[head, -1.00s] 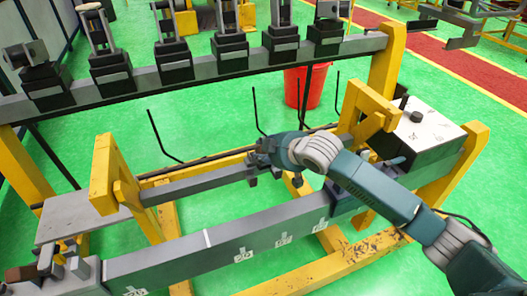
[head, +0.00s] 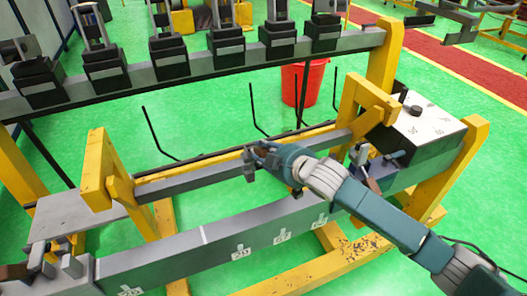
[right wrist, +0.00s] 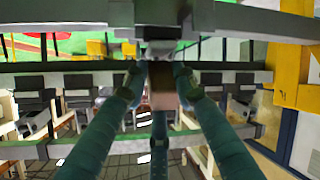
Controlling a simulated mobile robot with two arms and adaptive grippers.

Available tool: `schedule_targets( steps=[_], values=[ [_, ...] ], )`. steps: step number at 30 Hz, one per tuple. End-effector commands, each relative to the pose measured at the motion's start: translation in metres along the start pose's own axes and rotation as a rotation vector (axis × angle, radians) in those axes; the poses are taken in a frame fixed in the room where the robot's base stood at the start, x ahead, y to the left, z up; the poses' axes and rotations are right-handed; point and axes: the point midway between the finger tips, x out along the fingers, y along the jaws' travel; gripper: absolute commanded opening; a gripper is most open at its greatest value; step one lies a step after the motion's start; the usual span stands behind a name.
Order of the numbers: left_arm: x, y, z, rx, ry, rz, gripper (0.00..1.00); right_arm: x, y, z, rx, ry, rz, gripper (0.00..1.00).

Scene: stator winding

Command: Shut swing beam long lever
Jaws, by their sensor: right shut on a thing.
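The swing beam (head: 200,184) is a long grey bar running between two yellow supports in the head view. My right gripper (head: 253,158) is at the middle of this beam, with its arm coming in from the lower right. In the right wrist view, the teal fingers (right wrist: 160,78) close in on a small brownish block (right wrist: 162,88) below a grey bar (right wrist: 200,20). The gripper is shut on this piece, which looks like the lever's handle. The head view hides most of the grip behind the hand. My left gripper is out of view.
A lower grey rail (head: 205,243) with white marks runs in front of the beam. Yellow supports (head: 97,172) stand at both ends, with a dark box (head: 425,130) at the right. A back rail (head: 200,75) carries several black blocks. A red bucket (head: 304,84) stands behind.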

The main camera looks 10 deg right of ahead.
Motion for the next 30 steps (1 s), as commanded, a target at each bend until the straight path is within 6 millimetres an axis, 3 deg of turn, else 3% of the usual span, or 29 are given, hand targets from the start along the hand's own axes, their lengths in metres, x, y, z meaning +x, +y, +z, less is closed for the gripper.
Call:
schedule_targets(
  steps=[3, 4, 6, 7, 19, 30],
  values=[
    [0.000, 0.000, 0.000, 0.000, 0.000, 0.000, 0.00, 0.000, -0.008, 0.001, 0.006, -0.001, -0.014, 0.00],
    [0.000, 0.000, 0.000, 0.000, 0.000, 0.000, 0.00, 0.000, -0.008, 0.001, 0.006, -0.002, -0.015, 0.29],
    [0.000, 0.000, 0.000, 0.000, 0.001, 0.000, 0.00, 0.000, -0.008, 0.001, 0.006, -0.002, -0.014, 0.43],
    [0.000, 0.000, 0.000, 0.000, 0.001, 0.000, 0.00, 0.000, -0.007, 0.001, 0.005, -0.002, -0.014, 0.44],
    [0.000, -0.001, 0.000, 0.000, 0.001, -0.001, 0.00, -0.008, -0.004, 0.002, 0.002, -0.004, -0.007, 0.44],
    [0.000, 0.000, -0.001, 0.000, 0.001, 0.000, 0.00, -0.082, -0.005, 0.002, -0.001, -0.004, -0.009, 0.44]
  ],
)
